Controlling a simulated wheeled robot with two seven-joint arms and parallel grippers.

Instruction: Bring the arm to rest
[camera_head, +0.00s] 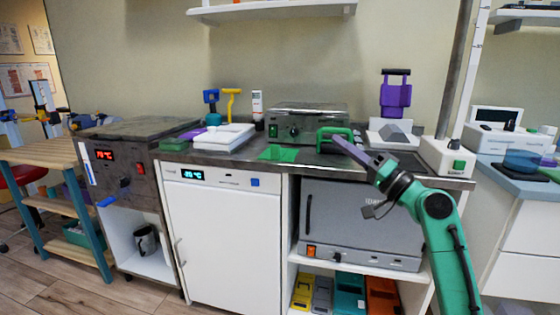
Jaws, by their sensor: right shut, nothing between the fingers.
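My right arm is green and comes in from the lower right of the head view. My right gripper (350,150) is in front of the counter's right part, pointing up and to the left. Its fingers are shut with nothing held between them. My left gripper is not in the view.
A white fridge (222,235) and a grey oven (360,222) stand below. A wooden shelf rack (45,155) is at left.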

